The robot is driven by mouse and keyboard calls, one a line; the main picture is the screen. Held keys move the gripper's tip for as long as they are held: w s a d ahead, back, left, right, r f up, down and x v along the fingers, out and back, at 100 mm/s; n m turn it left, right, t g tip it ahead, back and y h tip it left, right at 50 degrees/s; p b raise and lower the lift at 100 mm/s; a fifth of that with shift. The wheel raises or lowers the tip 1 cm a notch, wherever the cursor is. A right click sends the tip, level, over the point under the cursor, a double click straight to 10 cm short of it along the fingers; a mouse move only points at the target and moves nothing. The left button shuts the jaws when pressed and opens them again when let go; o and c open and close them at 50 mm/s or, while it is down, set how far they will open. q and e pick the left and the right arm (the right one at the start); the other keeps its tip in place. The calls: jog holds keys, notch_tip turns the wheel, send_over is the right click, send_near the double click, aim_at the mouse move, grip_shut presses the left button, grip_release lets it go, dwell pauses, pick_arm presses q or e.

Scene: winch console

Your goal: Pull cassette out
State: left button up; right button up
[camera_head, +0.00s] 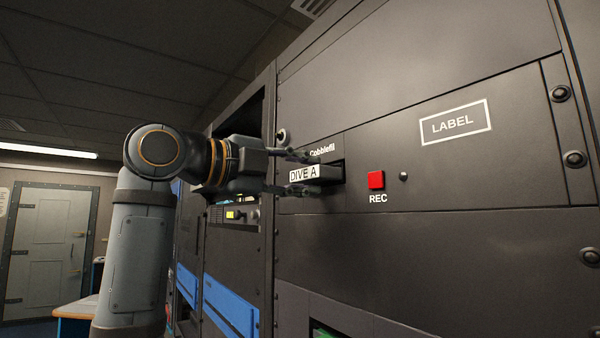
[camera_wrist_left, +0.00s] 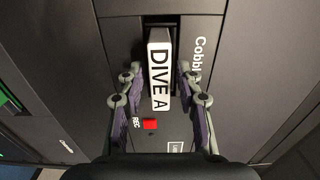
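The cassette (camera_head: 305,173) has a white label reading "DIVE A" and sticks partly out of a dark slot (camera_head: 338,172) in the console's front. Its labelled end also shows in the left wrist view (camera_wrist_left: 160,75). My left gripper (camera_head: 307,171) is at the slot, with one finger above the cassette and one below it in the head view. In the left wrist view the fingers (camera_wrist_left: 160,68) stand on both sides of the cassette with a narrow gap at each side, so the gripper is open around it. The cassette's inner end is hidden in the slot. My right gripper is out of view.
A red REC button (camera_head: 376,180) and a small dark knob (camera_head: 404,176) sit right of the slot. A white-framed LABEL plate (camera_head: 455,123) is higher up. The console face (camera_head: 440,255) is close and flat. A grey door (camera_head: 45,250) stands far left.

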pick_arm(q)
grip_shut()
jog(key=shift+a, duration=0.1)
jog(key=shift+b+v, duration=0.75)
jog(key=shift+v, duration=2.2)
jog(key=v, duration=0.3)
jog(key=shift+s, duration=0.1)
